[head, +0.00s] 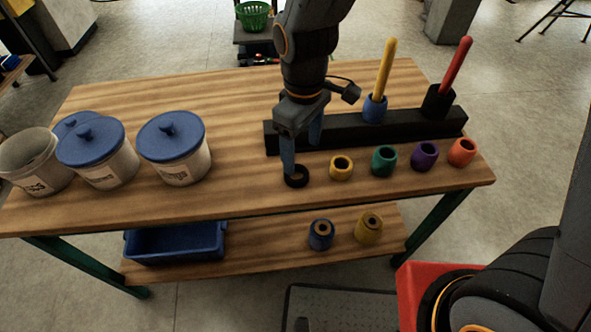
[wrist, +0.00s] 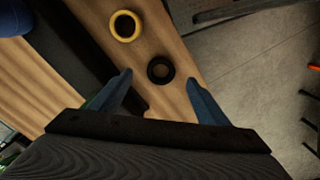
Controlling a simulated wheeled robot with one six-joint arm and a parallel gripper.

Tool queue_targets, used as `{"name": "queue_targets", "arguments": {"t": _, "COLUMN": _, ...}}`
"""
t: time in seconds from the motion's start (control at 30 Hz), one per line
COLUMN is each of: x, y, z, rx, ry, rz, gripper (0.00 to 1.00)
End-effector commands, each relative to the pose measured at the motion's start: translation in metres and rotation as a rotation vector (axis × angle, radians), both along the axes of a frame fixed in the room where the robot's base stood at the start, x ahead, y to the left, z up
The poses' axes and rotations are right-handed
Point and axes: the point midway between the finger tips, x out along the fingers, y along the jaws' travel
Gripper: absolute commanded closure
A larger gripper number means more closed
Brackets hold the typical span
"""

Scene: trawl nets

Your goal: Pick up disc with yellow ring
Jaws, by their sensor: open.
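The yellow ring piece (head: 341,168) stands on the table in front of the black bar, with a dark opening in its middle. It also shows in the wrist view (wrist: 125,26), beyond my fingertips and to the left. A black ring (head: 296,177) lies just left of it near the table's front edge. In the wrist view the black ring (wrist: 160,70) is between and slightly ahead of my fingertips. My gripper (head: 300,160) is open and empty, pointing down above the black ring. In the head view one fingertip partly overlaps the black ring; I cannot tell whether they touch.
Green (head: 384,160), purple (head: 424,155) and orange (head: 461,151) rings continue the row to the right. The black bar (head: 345,133) behind holds a yellow rod (head: 385,68) and a red rod (head: 459,66). Lidded canisters (head: 172,147) stand left. The table between canisters and gripper is clear.

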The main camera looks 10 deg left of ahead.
Motion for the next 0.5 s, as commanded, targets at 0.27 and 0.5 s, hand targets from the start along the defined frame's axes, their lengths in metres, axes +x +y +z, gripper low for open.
{"name": "queue_targets", "arguments": {"t": 0.27, "x": -0.005, "y": 0.017, "z": -0.016, "rx": -0.002, "ry": 0.002, "rz": 0.074, "gripper": 0.30}}
{"name": "queue_targets", "arguments": {"t": 0.5, "x": -0.003, "y": 0.015, "z": -0.034, "rx": -0.001, "ry": 0.002, "rz": 0.072, "gripper": 0.30}}
